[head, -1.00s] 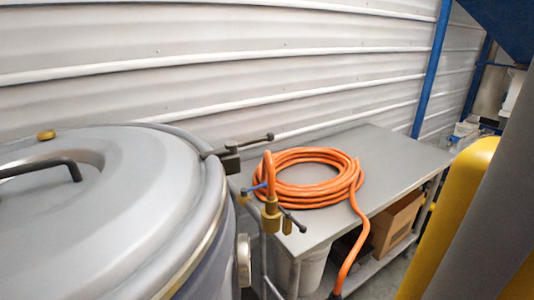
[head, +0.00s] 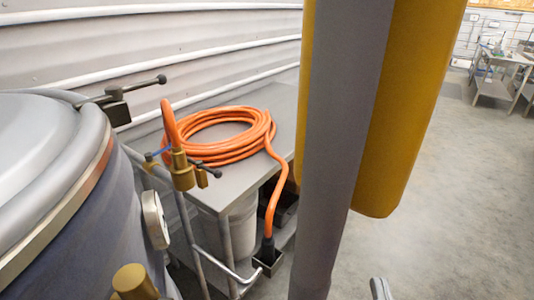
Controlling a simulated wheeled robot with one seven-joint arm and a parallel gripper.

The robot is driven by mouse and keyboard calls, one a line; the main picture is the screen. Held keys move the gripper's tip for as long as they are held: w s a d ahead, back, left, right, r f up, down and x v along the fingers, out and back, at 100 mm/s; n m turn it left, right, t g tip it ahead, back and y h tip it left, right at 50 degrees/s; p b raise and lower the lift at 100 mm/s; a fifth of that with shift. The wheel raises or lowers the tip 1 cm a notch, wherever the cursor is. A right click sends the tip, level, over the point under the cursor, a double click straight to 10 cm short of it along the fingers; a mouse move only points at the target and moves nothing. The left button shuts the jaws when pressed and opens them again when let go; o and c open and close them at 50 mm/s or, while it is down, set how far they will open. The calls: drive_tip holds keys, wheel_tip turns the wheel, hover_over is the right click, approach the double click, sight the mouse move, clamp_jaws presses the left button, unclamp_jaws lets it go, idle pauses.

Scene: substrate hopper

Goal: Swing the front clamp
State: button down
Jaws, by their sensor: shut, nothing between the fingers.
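A large round grey vessel (head: 70,215) with a domed grey lid (head: 25,135) stands at the left edge, partly cut off. A dark clamp (head: 117,108) with a ball-ended lever sits at the lid's rim on the far right side; its lever points right, away from the lid. I cannot tell whether this is the front clamp. The near part of the rim is out of frame. My gripper is not seen in the head view.
A coiled orange hose (head: 225,135) lies on a grey table (head: 283,105), beside a brass valve (head: 181,170). A round gauge (head: 155,220) and brass fitting (head: 133,283) are on the vessel's side. A grey and yellow upright shape blocks the middle. Open floor (head: 445,215) lies right.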

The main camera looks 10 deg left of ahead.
sight(150, 85)
drive_tip(key=w+a+r+n+g+y+b, duration=0.1)
drive_tip(key=w+a+r+n+y+b, duration=0.4)
drive_tip(key=w+a, duration=0.4)
drive_tip(key=w+a+r+n+y+b, duration=0.35)
drive_tip(key=w+a+r, duration=0.25)
drive_tip(key=w+a, duration=0.25)
drive_tip(key=a+r+n+g+y+b, duration=0.4)
drive_tip(key=a+r+n+g+y, duration=0.25)
drive_tip(key=a+r+n, duration=0.7)
drive_tip(key=s+a+f+n+g, duration=0.2)
drive_tip(key=a+f+n+g, duration=0.25)
drive_tip(key=n, duration=0.25)
drive_tip(key=shift+g+h, duration=0.4)
drive_tip(key=p+x, duration=0.1)
drive_tip(key=x, duration=0.8)
drive_tip(key=p+x, duration=0.1)
drive_tip(key=x, duration=0.3)
drive_tip(key=shift+w+a+r+p, duration=0.1)
drive_tip(key=shift+w+r+p, duration=0.05)
drive_tip(key=shift+w+p, duration=0.25)
drive_tip(key=shift+b, duration=0.3)
